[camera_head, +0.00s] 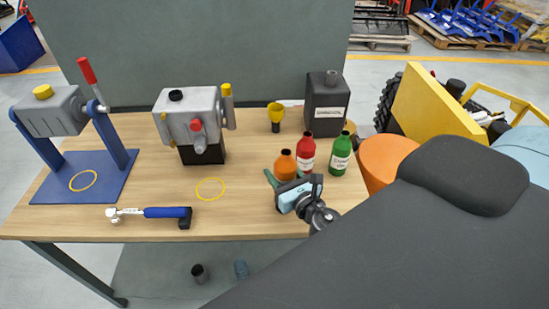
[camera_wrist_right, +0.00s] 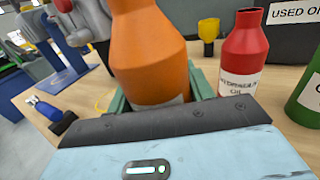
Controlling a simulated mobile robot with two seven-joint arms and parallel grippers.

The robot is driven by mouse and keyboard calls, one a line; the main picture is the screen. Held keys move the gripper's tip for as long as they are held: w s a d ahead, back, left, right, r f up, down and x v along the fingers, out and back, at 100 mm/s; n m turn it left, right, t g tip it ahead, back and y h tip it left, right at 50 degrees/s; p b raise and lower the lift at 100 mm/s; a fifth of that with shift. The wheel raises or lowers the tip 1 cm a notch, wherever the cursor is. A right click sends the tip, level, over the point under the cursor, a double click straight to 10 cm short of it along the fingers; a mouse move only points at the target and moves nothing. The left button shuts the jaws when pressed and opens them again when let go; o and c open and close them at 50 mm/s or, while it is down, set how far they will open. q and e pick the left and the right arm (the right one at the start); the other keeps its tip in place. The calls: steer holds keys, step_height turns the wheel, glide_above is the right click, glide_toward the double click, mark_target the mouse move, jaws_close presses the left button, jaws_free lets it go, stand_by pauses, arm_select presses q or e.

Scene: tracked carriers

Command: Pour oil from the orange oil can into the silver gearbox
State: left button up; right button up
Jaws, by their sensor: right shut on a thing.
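The orange oil can (camera_head: 285,165) stands upright at the table's right front, its dark mouth open at the top. It also fills the middle of the right wrist view (camera_wrist_right: 150,55). My right gripper (camera_wrist_right: 158,95) is shut on the can's lower body, one green finger on either side. It also shows in the head view (camera_head: 284,182). I cannot tell whether the can touches the table. A silver gearbox (camera_head: 200,105) with a dark round opening on top sits on a black block at mid-table. My left gripper is not in view.
A red bottle (camera_head: 306,155) and green bottle (camera_head: 341,156) stand close by the can. Behind are a yellow funnel (camera_head: 276,112) and dark canister (camera_head: 326,105). Another grey housing (camera_head: 52,114) hangs on a blue stand (camera_head: 115,185).

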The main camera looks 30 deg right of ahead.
mark_target(287, 181)
steer(key=shift+s+a, duration=0.15)
steer(key=shift+s, duration=0.45)
steer(key=shift+s+a, duration=0.15)
steer(key=shift+s, duration=0.45)
steer(key=shift+s+a+r, duration=0.15)
steer(key=shift+s+r, duration=0.05)
steer(key=shift+s, duration=0.3)
